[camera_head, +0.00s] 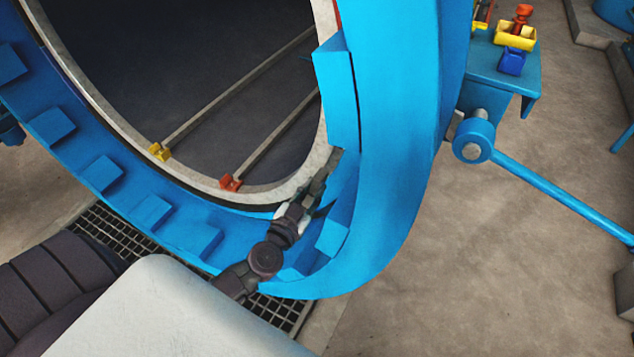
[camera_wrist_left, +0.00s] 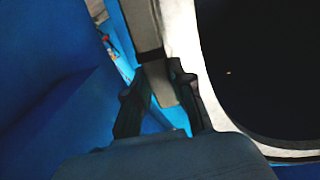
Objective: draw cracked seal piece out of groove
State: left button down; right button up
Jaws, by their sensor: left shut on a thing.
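My left gripper (camera_head: 317,188) reaches up to the lower right of the round opening's pale rim (camera_head: 263,196). In the left wrist view its two dark fingers (camera_wrist_left: 165,98) are closed on the sides of a short grey-brown piece, the seal piece (camera_wrist_left: 160,82). Another grey-brown strip (camera_wrist_left: 142,24) shows just above this piece, along the pale rim; I cannot tell whether the two touch. In the head view the gripper hides most of the held piece, and I cannot tell how much of it sits in the groove. My right gripper is not in view.
A blue ring (camera_head: 400,150) with blocky lugs curves closely around the gripper. Inside the dark chamber, two rails end in a yellow stop (camera_head: 159,151) and a red stop (camera_head: 230,182). A floor grating (camera_head: 118,232) lies below. A blue bracket (camera_head: 500,80) stands at the right.

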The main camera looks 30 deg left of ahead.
pick_arm(q)
jog(key=s+p, duration=0.1)
jog(key=s, duration=1)
jog(key=shift+s+d, duration=0.2)
jog(key=shift+d, duration=0.1)
dwell(0.6)
